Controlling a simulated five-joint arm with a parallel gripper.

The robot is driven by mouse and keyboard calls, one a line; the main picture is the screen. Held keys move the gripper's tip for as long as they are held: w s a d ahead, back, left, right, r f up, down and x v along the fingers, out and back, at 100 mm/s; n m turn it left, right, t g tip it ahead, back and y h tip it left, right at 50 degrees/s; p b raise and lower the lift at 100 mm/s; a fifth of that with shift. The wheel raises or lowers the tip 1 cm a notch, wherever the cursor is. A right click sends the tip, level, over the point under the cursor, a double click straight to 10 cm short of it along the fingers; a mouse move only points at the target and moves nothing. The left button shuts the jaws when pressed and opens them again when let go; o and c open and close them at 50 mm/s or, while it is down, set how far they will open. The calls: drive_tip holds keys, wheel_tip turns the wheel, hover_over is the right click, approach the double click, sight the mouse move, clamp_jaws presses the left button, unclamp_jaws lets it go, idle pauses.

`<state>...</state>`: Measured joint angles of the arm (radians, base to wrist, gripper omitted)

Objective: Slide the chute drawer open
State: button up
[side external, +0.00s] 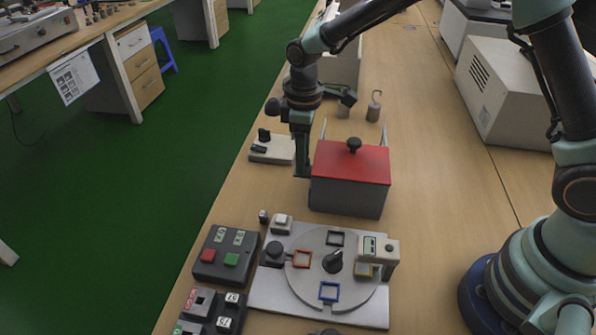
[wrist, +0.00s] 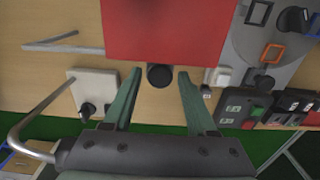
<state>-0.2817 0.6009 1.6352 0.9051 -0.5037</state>
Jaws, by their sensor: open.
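The chute is a grey box with a red top (side external: 345,160), standing mid-bench in the side view. A black knob (side external: 353,144) sits on its top. In the wrist view the red top (wrist: 165,28) fills the upper middle. A dark round knob (wrist: 160,77) sticks out at its near edge, and I take it for the drawer's handle. My gripper (wrist: 161,75) is open, with one finger on each side of this knob and a gap to both. In the side view my gripper (side external: 303,172) points down beside the box's left side, hiding that side; the drawer front is not visible.
A rotary plate (side external: 300,285) with coloured square frames stands in front of the box. A button box (side external: 225,253) is at its left. A small white switch unit (side external: 270,148) lies close behind my gripper. Metal weights (side external: 374,108) stand behind the box. The bench edge is to the left.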

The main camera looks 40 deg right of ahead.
drive_tip(key=c, duration=0.7)
drive_tip(key=w+a, duration=0.8)
idle(0.7)
drive_tip(key=o, duration=0.7)
